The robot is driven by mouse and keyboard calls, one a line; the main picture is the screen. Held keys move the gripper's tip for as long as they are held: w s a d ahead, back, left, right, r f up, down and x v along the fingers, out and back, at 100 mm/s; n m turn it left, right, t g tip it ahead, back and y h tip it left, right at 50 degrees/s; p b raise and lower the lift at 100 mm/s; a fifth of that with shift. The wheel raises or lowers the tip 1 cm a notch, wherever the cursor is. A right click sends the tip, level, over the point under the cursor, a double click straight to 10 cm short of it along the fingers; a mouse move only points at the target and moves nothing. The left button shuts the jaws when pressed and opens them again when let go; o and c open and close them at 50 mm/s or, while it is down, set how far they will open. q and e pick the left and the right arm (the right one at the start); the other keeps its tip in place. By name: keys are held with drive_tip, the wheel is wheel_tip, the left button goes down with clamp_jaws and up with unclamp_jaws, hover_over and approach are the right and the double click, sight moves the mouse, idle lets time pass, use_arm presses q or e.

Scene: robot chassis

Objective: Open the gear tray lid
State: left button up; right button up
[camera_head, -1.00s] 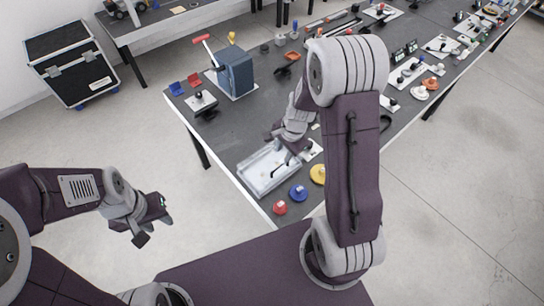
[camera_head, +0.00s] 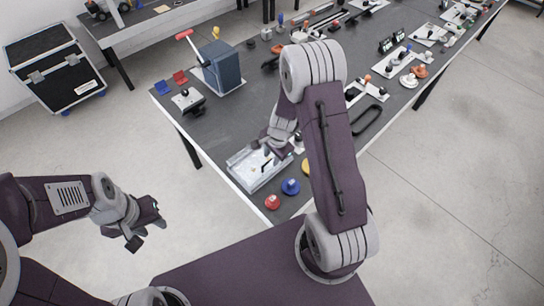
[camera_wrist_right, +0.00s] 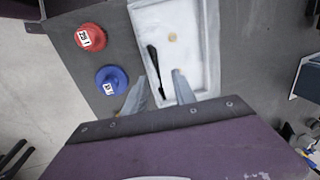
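The gear tray (camera_head: 240,182) is a pale, shallow, see-through box at the table's near left corner. In the right wrist view its white rim (camera_wrist_right: 213,35) surrounds a pale surface with a slim black handle-like piece (camera_wrist_right: 154,62) and a small tan spot. I cannot tell the lid apart from the tray. My right gripper (camera_wrist_right: 160,92) is open, its two fingers apart over the tray's near end, with the black piece between and beyond them. Contact cannot be told. It also shows above the tray in the head view (camera_head: 272,152). My left gripper (camera_head: 146,232) is open and empty, off the table.
A red gear (camera_head: 272,202), a blue gear (camera_head: 291,187) and a partly hidden yellow gear (camera_head: 306,167) lie beside the tray. A blue-grey box machine (camera_head: 220,68) with a red lever stands further back. Several parts crowd the far table. Floor is clear on the right.

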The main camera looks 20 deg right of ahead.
clamp_jaws()
idle(1.3)
